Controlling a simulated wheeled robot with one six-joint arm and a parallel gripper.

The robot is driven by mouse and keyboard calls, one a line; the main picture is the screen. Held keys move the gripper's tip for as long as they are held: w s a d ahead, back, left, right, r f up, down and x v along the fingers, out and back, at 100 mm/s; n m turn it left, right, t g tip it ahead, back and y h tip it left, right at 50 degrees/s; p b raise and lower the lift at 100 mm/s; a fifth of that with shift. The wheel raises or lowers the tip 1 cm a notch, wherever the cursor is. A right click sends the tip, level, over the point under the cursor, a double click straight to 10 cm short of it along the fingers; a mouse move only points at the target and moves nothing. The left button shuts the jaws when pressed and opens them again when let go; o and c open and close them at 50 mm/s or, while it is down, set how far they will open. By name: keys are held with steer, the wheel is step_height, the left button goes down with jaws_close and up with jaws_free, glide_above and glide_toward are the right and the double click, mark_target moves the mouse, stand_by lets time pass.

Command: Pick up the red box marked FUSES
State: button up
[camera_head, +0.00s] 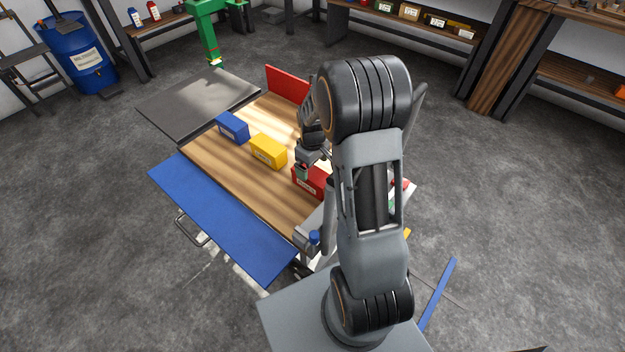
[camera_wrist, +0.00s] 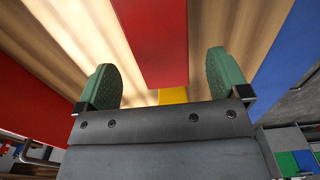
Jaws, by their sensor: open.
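The red box (camera_head: 314,184) sits on the wooden top of a workbench, with a pale label whose text is too small to read. It is partly hidden by my gripper and arm in the head view. My gripper (camera_head: 304,170) is over the box, pointing down. In the wrist view my gripper (camera_wrist: 162,75) is open, its green finger pads spread wide. The red box (camera_wrist: 152,40) shows as a plain red face between and beyond the pads. No contact with it is visible.
A yellow box (camera_head: 268,151) and a blue box (camera_head: 233,127) stand in line with the red one on the wood. A blue panel (camera_head: 220,205) runs along the front, a red panel (camera_head: 287,83) at the back, and a grey plate (camera_head: 198,104) at the far left end.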

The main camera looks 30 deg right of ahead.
mark_target(312, 172)
steer(key=shift+f+b, duration=0.3)
steer(key=shift+f, duration=2)
steer(key=shift+c, duration=0.2)
steer(key=shift+w, duration=0.1)
steer(key=c, duration=1.3)
